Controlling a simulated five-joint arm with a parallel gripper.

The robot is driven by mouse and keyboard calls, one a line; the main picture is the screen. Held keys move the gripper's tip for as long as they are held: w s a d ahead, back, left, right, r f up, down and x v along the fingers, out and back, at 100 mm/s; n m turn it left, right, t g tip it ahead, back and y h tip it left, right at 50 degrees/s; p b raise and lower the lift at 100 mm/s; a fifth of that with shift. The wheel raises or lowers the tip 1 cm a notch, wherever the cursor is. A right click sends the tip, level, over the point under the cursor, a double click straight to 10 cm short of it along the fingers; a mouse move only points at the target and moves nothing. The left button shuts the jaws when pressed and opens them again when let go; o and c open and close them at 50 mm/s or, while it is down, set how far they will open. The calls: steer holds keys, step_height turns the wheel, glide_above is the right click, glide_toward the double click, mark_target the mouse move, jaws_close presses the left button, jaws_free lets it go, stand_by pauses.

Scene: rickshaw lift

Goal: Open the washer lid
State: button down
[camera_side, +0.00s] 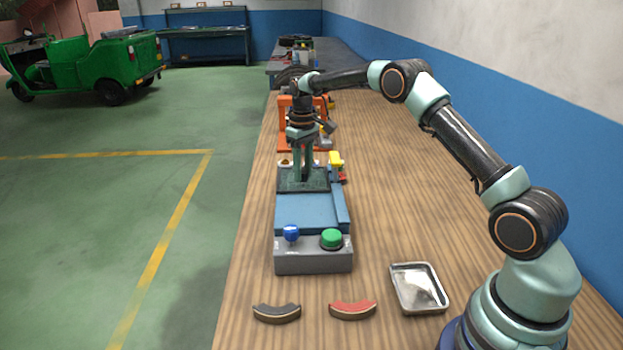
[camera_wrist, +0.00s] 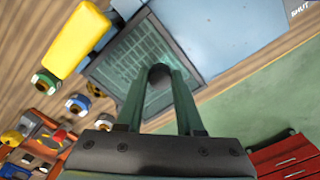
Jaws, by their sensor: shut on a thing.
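The low blue-grey washer (camera_side: 312,262) lies lengthwise on the bench. A flat blue panel (camera_side: 300,212) covers its near part, and a dark panel with a grid pattern (camera_side: 318,184) is at its far part. I cannot tell for sure which part is the lid. My gripper (camera_side: 304,178) points straight down over the dark panel. In the wrist view, my gripper (camera_wrist: 160,72) has its green fingers closed around a dark rounded knob (camera_wrist: 159,82) above the grid. The fingers partly hide the knob, and its base is hidden.
A blue knob (camera_side: 291,233) and a green button (camera_side: 331,239) sit on the washer's near end. A yellow block (camera_side: 336,159) is beside its far right. An orange frame (camera_side: 284,120) stands behind. A metal tray (camera_side: 419,288) and two curved pads (camera_side: 277,313) lie nearer.

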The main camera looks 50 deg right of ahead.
steer(key=shift+a, duration=0.1)
steer(key=s+a, duration=0.8)
steer(key=shift+a+r, duration=0.15)
steer(key=shift+a, duration=0.05)
steer(key=shift+s+a, duration=0.5)
steer(key=shift+s, duration=0.05)
steer(key=c, duration=0.5)
jaws_free()
steer(key=shift+c, duration=0.2)
steer(key=shift+d, duration=0.1)
